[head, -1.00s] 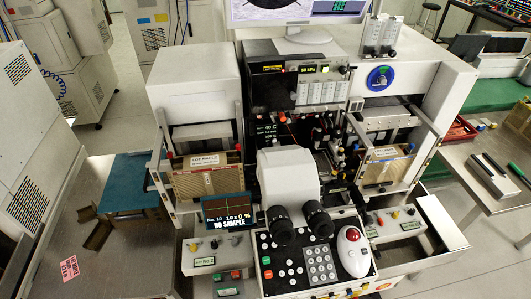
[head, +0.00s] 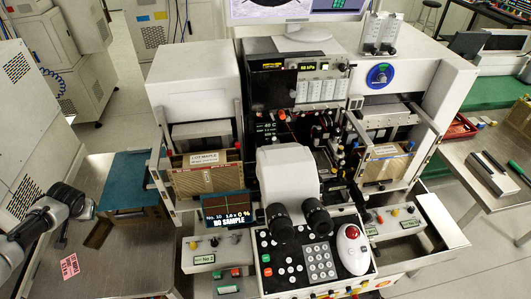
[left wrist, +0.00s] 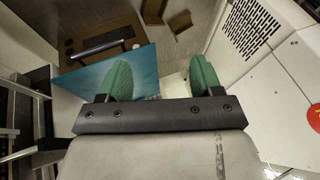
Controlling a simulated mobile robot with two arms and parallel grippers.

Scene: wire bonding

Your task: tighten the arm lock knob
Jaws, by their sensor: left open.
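My left gripper (left wrist: 160,79) is open, with two green finger pads apart and nothing between them in the left wrist view. In the head view my left arm reaches in at the left edge, above the steel side table; its fingers are not clear there. The wire bonder (head: 193,85) stands in the middle, well to the right of that arm. I cannot tell which one is the arm lock knob. My right gripper is not in view.
A microscope head (head: 287,175) and a keypad panel (head: 318,262) fill the bonder's front.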

